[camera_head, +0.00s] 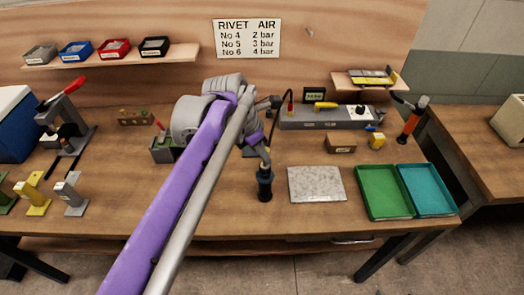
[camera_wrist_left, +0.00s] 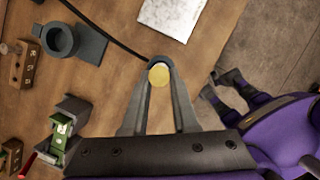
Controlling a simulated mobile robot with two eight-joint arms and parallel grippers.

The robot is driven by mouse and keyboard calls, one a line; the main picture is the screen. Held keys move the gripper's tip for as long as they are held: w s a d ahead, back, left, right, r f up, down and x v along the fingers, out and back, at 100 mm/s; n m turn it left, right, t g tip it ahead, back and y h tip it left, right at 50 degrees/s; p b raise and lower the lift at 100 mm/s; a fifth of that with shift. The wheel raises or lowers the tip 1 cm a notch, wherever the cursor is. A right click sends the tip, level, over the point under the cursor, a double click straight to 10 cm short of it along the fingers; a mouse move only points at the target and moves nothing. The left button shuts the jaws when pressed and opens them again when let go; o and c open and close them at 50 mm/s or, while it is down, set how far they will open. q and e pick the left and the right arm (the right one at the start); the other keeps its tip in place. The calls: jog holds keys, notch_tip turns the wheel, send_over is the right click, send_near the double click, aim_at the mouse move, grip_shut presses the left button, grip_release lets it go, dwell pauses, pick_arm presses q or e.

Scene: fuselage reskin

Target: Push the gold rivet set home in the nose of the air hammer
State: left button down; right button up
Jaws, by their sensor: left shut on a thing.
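My left gripper (camera_head: 262,153) is shut on the dark air hammer (camera_head: 265,184), which points roughly upright below the fingers over the bench. In the left wrist view, the gold rivet set (camera_wrist_left: 159,74) shows as a round gold end between the left fingertips (camera_wrist_left: 160,84), with a dark rim behind it. How deep it sits in the nose cannot be seen. A black hose runs to the hammer. My right gripper (camera_wrist_left: 226,92) seems to show at the right of the wrist view, its fingers apart, away from the hammer; it is not in the head view.
A grey ring-shaped holder (camera_wrist_left: 62,40) stands empty on the bench. A pale plate (camera_head: 317,184), a green tray (camera_head: 383,215) and a teal tray (camera_head: 427,212) lie to the right. The front bench edge is close to the hammer.

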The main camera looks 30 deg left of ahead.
pick_arm(q)
jog(key=shift+f+b, duration=0.5)
jog(key=shift+f, duration=0.45)
pick_arm(e)
jog(key=shift+s+f, duration=0.3)
jog(key=shift+f, duration=0.4)
pick_arm(q)
jog(key=c, duration=0.6)
grip_release()
jog(key=p+v, duration=0.2)
jog(key=v, duration=0.3)
jog(key=shift+p, duration=0.35)
pick_arm(e)
jog(key=r, duration=0.1)
jog(key=w+r, duration=0.1)
jog(key=r, duration=0.1)
jog(key=shift+w+r, duration=0.35)
jog(key=shift+r, duration=0.05)
jog(key=shift+s, duration=0.1)
pick_arm(q)
jog(key=shift+f, duration=0.1)
pick_arm(e)
jog(key=shift+f, duration=0.1)
